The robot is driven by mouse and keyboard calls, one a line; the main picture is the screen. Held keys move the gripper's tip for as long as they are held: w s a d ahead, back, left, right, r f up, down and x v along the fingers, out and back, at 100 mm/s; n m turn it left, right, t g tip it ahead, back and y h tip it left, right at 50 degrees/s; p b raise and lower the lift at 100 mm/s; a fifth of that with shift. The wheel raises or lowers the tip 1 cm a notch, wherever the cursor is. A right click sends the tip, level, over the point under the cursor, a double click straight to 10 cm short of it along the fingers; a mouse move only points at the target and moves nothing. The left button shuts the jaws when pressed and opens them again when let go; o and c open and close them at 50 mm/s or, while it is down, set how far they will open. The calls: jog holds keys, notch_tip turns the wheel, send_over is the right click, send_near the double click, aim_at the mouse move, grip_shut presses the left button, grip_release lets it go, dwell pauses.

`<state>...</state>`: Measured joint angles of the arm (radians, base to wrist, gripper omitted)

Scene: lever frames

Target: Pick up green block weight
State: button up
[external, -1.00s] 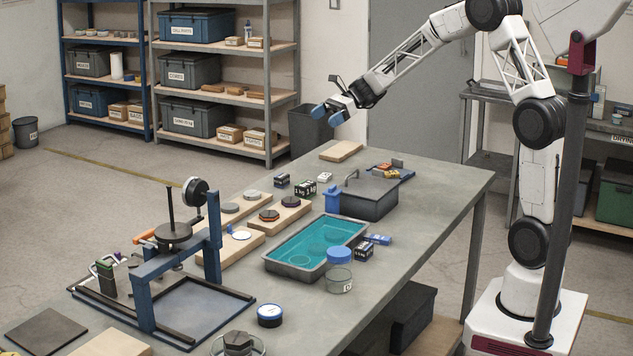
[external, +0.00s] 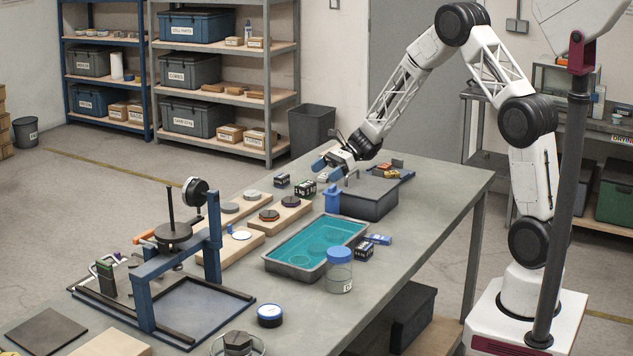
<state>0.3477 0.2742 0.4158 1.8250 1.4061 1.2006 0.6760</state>
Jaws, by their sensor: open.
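A small dark block with green parts and white "1 kg" lettering (external: 305,189) sits on the table, left of the grey lidded box. It appears to be the green block weight. My gripper (external: 325,167) is open, with blue fingertips apart and nothing visible between them. It hangs above the table's far part, a little above and right of the green block in the picture. A small white block shows close below the fingertips. Whether the fingers touch anything cannot be told.
A black block (external: 282,180) stands left of the green block. The grey lidded box (external: 369,196) and a blue item (external: 332,200) stand in front of my gripper. Wooden boards with discs, a teal-filled tray (external: 274,258), a lidded jar (external: 339,273) and a blue lever frame (external: 146,302) occupy the nearer table.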

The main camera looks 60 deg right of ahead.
aim_at(308, 183)
jog(key=shift+x, duration=1.35)
jog(key=shift+x, duration=2.55)
jog(key=shift+w, duration=0.1)
grip_shut()
